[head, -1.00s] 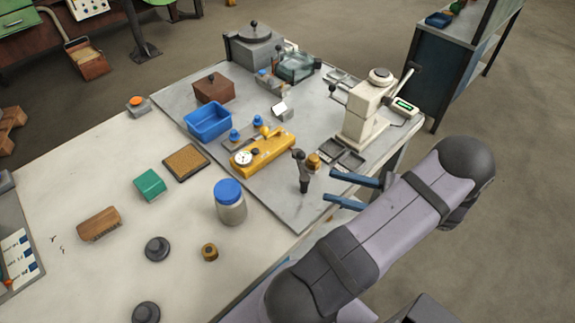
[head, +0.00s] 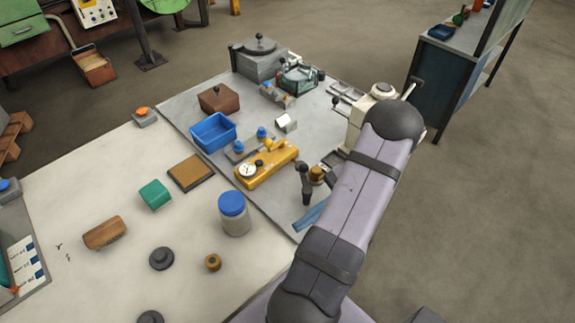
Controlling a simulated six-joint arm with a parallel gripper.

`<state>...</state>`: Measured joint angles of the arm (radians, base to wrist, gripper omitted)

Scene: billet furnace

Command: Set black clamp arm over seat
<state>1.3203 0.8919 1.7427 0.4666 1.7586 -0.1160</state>
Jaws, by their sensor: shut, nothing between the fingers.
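A black clamp arm (head: 305,183) stands near the right front edge of the grey plate, upright, with a rounded knob at its top. A brass cylindrical piece (head: 317,174) is just to its right and behind; I cannot tell whether this is the seat or whether the two touch. The gripper is shut and empty.
A yellow gauge fixture (head: 267,168) lies left of the clamp. A blue-lidded jar (head: 233,216) stands at front left, with a small brass knob (head: 212,262) before it. A cream press (head: 360,122) is partly behind my arm. The blue bin (head: 213,133) stands farther back.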

